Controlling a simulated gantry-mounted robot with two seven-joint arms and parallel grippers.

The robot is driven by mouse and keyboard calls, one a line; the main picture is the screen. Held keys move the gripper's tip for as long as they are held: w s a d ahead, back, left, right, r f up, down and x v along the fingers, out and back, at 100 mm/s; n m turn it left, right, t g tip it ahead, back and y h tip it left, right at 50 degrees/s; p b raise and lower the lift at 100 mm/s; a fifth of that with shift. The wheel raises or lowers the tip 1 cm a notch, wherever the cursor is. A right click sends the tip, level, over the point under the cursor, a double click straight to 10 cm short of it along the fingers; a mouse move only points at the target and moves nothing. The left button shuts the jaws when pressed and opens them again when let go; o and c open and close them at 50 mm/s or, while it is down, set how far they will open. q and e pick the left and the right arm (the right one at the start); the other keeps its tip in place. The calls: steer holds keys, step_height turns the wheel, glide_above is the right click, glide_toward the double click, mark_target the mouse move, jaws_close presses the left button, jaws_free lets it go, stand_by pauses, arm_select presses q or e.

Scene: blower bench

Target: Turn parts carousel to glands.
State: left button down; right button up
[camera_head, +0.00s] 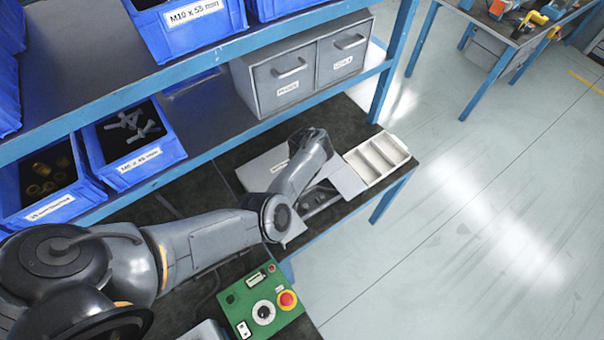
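I cannot make out a parts carousel for certain. Brass-coloured fittings (45,170), possibly glands, lie in a labelled blue bin (52,208) on the shelf at the left. My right gripper is not in view.
Another blue bin (140,165) holds pale bolts. More blue bins, one labelled M10 x 55 mm (195,12), stand on the upper shelf. A grey two-drawer cabinet (303,65) stands below it. A white divided tray (378,158) sits at the bench's right end. Open floor lies right.

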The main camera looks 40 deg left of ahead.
arm_select(q)
steer(key=shift+n, duration=0.3)
stand_by(0.4)
steer(key=shift+c, duration=2.4)
jaws_free()
steer(key=shift+r, duration=0.65)
step_height(320, 180, up, 10)
steer(key=p, duration=0.3)
steer(key=shift+f+p, duration=0.2)
steer(key=shift+p, duration=0.2)
steer(key=shift+s+f, duration=0.1)
